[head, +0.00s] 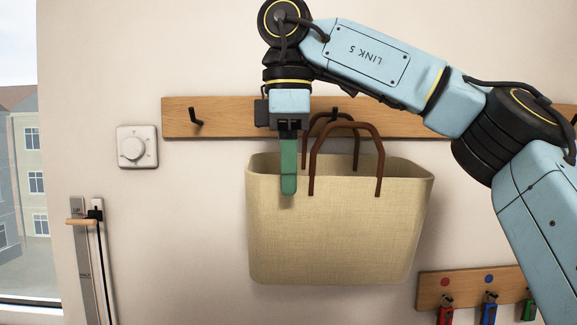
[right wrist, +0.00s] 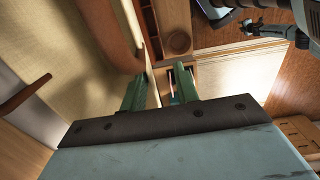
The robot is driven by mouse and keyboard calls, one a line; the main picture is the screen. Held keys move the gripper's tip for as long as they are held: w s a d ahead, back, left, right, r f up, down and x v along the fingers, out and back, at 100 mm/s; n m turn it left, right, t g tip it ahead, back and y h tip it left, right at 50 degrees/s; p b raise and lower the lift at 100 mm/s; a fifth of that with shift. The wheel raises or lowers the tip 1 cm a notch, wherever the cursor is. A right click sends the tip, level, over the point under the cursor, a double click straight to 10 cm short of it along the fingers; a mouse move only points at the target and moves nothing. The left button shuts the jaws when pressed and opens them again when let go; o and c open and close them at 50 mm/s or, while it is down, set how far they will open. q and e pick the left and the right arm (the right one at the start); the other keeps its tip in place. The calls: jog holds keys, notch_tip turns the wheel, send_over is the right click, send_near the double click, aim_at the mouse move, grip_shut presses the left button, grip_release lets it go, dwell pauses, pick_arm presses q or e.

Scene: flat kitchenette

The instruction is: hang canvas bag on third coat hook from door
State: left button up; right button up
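The canvas bag (head: 340,235) is beige with two brown handles and hangs upright against the wall below the wooden hook rail (head: 235,117). Its handles (head: 375,150) rise to a dark hook (head: 335,113); the exact contact is partly hidden. My right gripper (head: 289,190) points down, left of the handles and over the bag's left rim. In the right wrist view, its green fingers (right wrist: 160,92) stand apart with nothing held between them, and the bag (right wrist: 80,50) is beside them at the left.
Another hook (head: 195,116) on the rail is bare. A round wall dial (head: 136,147) is at the left. A small key rack (head: 465,287) with coloured tags is at the lower right. My right arm covers part of the rail. A window is at the far left.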

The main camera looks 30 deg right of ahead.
notch_tip(320, 180, up, 14)
jog(key=p, duration=0.6)
jog(key=shift+s+f+p, duration=0.2)
jog(key=shift+f+p, duration=0.05)
jog(key=shift+p, duration=0.1)
jog(key=shift+a+f, duration=0.1)
